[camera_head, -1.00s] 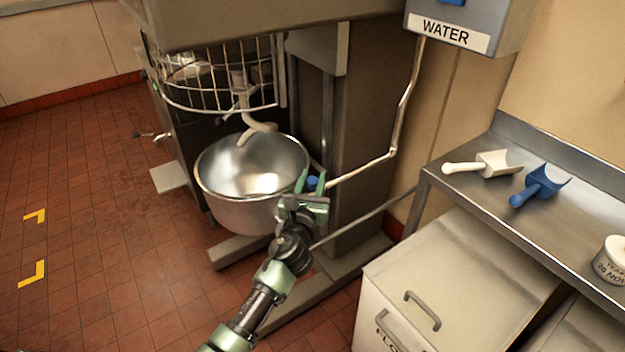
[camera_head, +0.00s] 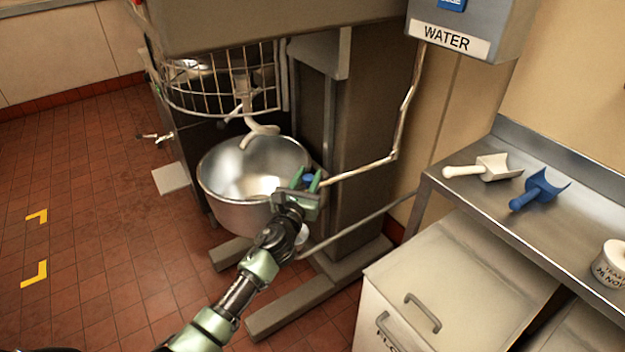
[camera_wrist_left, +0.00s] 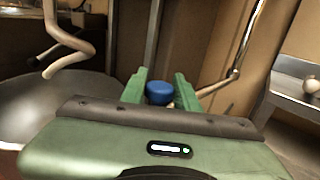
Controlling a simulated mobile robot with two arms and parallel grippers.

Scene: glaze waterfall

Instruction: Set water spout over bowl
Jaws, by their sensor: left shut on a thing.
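The water spout is a thin metal pipe (camera_head: 404,100) that comes down from the box marked WATER and bends left toward the mixer bowl. Its blue tip (camera_head: 308,179) is at the bowl's right rim. The steel bowl (camera_head: 232,207) stands under the mixer's hook and looks empty. My left gripper (camera_head: 309,183) is shut on the blue tip, beside the right rim. In the left wrist view the blue tip (camera_wrist_left: 159,93) sits between the two green fingers, with the bowl (camera_wrist_left: 50,110) to the left. Whether the outlet is over the opening is hidden by the gripper. My right gripper is not in view.
The spiral hook (camera_head: 262,130) and wire guard (camera_head: 215,98) hang above the bowl. The mixer column (camera_head: 360,150) stands right behind the spout. A steel counter (camera_head: 480,197) at right carries a white scoop (camera_head: 495,167) and a blue scoop (camera_head: 540,188). Floor at left is clear.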

